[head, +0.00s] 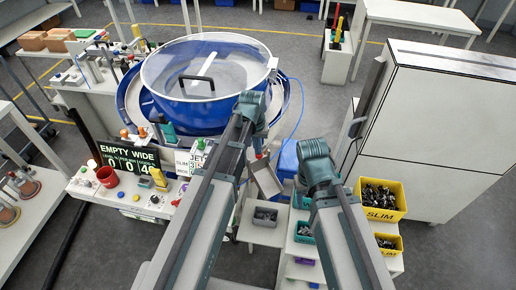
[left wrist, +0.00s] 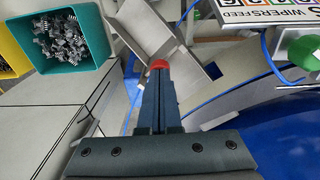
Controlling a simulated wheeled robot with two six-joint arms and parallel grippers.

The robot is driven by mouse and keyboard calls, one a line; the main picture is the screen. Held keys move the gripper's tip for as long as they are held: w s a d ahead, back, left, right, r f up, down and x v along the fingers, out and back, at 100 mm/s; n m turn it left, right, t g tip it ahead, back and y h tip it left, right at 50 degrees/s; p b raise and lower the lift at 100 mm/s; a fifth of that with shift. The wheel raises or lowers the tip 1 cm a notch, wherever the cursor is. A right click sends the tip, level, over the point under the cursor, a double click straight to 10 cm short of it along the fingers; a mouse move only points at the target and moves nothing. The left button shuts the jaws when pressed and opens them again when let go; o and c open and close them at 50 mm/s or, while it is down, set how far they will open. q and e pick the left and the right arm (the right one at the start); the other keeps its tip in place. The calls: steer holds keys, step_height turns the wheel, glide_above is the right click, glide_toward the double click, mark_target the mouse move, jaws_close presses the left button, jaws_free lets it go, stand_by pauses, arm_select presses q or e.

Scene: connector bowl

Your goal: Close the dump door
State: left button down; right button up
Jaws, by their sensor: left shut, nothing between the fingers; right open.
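A grey sheet-metal chute with a tilted plate (head: 266,179), which looks like the dump door, sits at the right front of the blue bowl (head: 190,108). The left wrist view shows its metal panels (left wrist: 186,84) at angles; I cannot tell which panel is the door. A small red knob (left wrist: 160,64) shows at my left fingertips; I cannot tell if they touch it. My left gripper (left wrist: 159,84) is shut and empty, pointing at the chute. In the head view its wrist hides the fingers. My right gripper (head: 319,172) is open, right of the chute, its fingers mostly hidden.
A grey bin (head: 265,217) stands below the chute, with a teal bin (head: 304,232) to its right. Yellow SLIM bins (head: 381,214) of dark parts stand further right. A white cabinet (head: 440,130) stands right.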

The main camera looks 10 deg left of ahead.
arm_select(q)
steer(key=shift+s+f, duration=0.15)
steer(key=shift+s, duration=0.1)
steer(key=shift+w+r+p, duration=0.1)
steer(key=shift+r+p, duration=0.35)
steer(key=shift+p, duration=0.25)
step_height(320, 180, up, 13)
steer(key=p, duration=1.3)
steer(key=s+d+f+m+y+b, duration=0.1)
steer(key=s+d+f+m+b, duration=0.1)
steer(key=s+f+b, duration=0.6)
steer(key=s+d+f+m+g+y+b, duration=0.1)
steer(key=s+d+f+b, duration=0.3)
steer(key=s+f+b, duration=0.5)
steer(key=shift+s+d+f+m+b, duration=0.2)
steer(key=shift+d+f+m+b, duration=0.15)
steer(key=shift+f+b, duration=0.2)
